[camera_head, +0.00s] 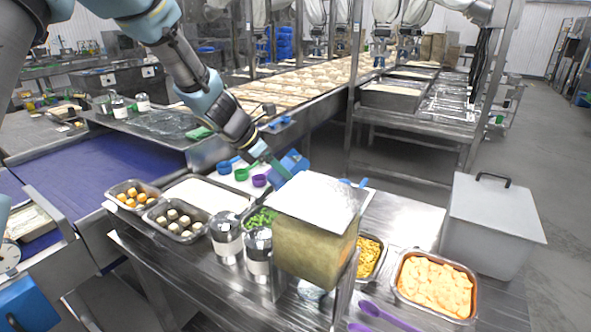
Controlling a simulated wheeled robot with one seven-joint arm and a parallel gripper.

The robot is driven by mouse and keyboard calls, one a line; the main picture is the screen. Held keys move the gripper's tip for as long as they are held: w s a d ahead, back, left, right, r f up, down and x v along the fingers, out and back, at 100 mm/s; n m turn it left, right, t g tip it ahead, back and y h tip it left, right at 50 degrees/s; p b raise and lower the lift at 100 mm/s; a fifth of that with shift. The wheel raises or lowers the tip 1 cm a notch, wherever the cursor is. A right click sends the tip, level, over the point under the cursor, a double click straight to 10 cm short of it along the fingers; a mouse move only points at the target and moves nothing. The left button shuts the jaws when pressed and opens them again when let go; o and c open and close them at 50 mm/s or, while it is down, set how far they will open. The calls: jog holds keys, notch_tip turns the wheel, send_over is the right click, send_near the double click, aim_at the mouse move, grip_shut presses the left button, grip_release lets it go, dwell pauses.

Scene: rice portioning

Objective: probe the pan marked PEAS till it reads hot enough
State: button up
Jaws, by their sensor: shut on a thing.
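The pan of green peas (259,220) stands on the steel table, partly hidden by shiny lidded canisters in front and a tall box at right. No PEAS marking or temperature reading can be made out. My gripper (266,158) reaches down from the upper left, above and behind the peas. It is shut on a blue thing (293,163) at its tip, which looks like the probe. The lower end of that thing is hidden behind the tall box, so I cannot tell whether it touches the peas.
The tall tan box with a white top (315,245) stands close to the peas at right. Two canisters (226,238) (258,252) stand in front. Other food pans (180,236) (440,316), scoops (241,174), purple spoons (388,316) and a grey lidded bin (490,235) surround them.

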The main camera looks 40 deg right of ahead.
jog(key=shift+s+d+f, duration=0.1)
jog(key=shift+s+d, duration=0.1)
jog(key=shift+s, duration=0.25)
jog(key=shift+s+d+f, duration=0.1)
jog(key=shift+s+d, duration=0.1)
jog(key=shift+s, duration=0.25)
jog(key=shift+s+f, duration=0.1)
notch_tip(320, 180, down, 9)
jog(key=b, duration=0.8)
jog(key=shift+r, duration=0.2)
dwell(5.6)
